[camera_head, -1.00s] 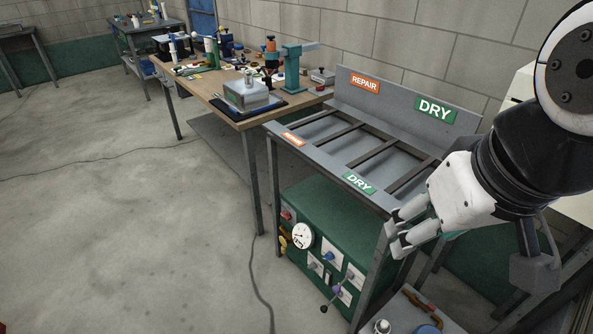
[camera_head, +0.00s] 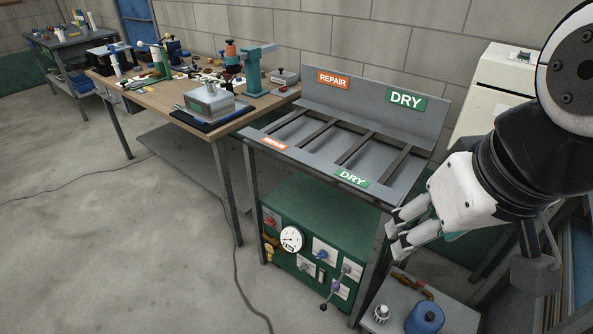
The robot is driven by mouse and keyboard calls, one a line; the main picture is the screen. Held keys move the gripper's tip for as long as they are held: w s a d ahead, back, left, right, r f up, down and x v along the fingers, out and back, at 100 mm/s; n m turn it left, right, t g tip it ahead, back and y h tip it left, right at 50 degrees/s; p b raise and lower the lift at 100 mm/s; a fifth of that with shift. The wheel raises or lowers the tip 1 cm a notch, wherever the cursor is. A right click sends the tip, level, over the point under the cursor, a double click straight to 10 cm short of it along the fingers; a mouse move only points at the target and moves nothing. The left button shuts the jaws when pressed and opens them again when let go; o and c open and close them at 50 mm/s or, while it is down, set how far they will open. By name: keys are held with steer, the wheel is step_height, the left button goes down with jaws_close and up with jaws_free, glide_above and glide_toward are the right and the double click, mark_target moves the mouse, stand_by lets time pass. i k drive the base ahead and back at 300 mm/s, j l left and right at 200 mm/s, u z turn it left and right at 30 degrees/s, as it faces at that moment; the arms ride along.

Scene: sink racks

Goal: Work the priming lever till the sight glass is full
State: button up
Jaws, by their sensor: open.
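The green unit (camera_head: 318,222) stands under the rack table. Its front carries a round white gauge (camera_head: 291,239), a blue knob (camera_head: 322,255) and a lever (camera_head: 337,287) with a purple part and dark ball end, low at the right. I cannot tell whether this is the priming lever. A small dark slot (camera_head: 321,275) is left of it; I cannot make out a sight glass or its level. My gripper (camera_head: 392,233) is open and empty, at the right, in front of the rack's right end, above and right of the lever, apart from it.
The rack table (camera_head: 378,190) has REPAIR and DRY signs. A wooden bench (camera_head: 150,98) with tools stands at left. A low grey stand (camera_head: 395,312) bears a blue container (camera_head: 425,317) near the front right. A cable crosses the floor; open floor lies left.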

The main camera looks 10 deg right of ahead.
mark_target(324, 306)
steer(key=k+l+u, duration=0.15)
steer(key=l, duration=0.25)
steer(key=k+l+u, duration=0.35)
steer(key=k+l, duration=0.15)
steer(key=l, duration=0.2)
steer(key=k+j+u, duration=0.1)
steer(key=u, duration=0.2)
steer(key=i+j, duration=0.05)
steer(key=j, duration=0.05)
